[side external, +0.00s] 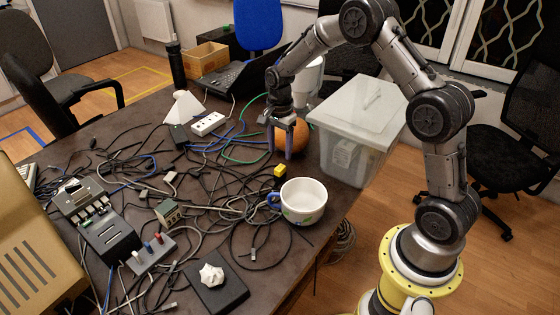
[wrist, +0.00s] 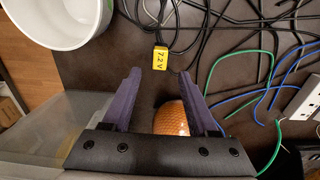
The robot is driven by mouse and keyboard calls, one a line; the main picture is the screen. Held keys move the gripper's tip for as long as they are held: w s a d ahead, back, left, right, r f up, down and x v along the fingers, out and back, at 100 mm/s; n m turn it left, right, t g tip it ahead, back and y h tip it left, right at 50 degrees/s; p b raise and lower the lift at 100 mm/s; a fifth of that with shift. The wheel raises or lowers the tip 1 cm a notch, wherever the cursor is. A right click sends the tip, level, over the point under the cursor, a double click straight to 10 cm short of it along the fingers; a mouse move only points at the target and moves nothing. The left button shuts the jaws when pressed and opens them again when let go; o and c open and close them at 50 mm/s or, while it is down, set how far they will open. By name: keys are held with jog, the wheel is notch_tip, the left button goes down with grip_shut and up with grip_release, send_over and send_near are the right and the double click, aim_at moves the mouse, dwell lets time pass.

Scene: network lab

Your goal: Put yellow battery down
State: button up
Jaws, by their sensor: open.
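The yellow battery (side external: 280,171) rests on the dark table just behind the white mug. In the wrist view the yellow battery (wrist: 160,58), marked 7.2 V, lies on the table ahead of my fingertips, apart from them. My gripper (side external: 280,155) is open and points down above the table, a little behind the battery in the side view. In the wrist view my gripper (wrist: 160,78) has its two purple fingers spread with no object held at their tips. An orange round object (wrist: 171,118) shows between and below the fingers, partly hidden by the gripper body.
A white mug with a blue handle (side external: 303,201) stands close to the battery. A clear lidded bin (side external: 355,120) stands to the right of my gripper. Tangled cables cover much of the table, with a white power strip (side external: 207,124) further back.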

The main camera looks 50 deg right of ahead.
aim_at(280, 167)
jog(key=s+a+r+n+t, duration=0.1)
jog(key=s+a+r+n, duration=0.15)
jog(key=r, duration=0.35)
jog(key=s+a+r+n+t, duration=0.1)
jog(key=s+a+r+n, duration=0.1)
jog(key=s+r+n, duration=0.3)
jog(key=s+a+r, duration=0.2)
jog(key=s+r, duration=0.1)
jog(key=r, duration=0.5)
jog(key=s+a+r+n+t, duration=0.1)
jog(key=s+a+n, duration=0.1)
jog(key=s+n, duration=0.3)
jog(key=s+a+n+t, duration=0.2)
jog(key=s+n, duration=0.3)
jog(key=s, duration=0.8)
jog(key=shift+a+r+t, duration=0.3)
jog(key=shift+a+r, duration=0.1)
jog(key=shift+a, duration=0.05)
jog(key=shift+n, duration=0.25)
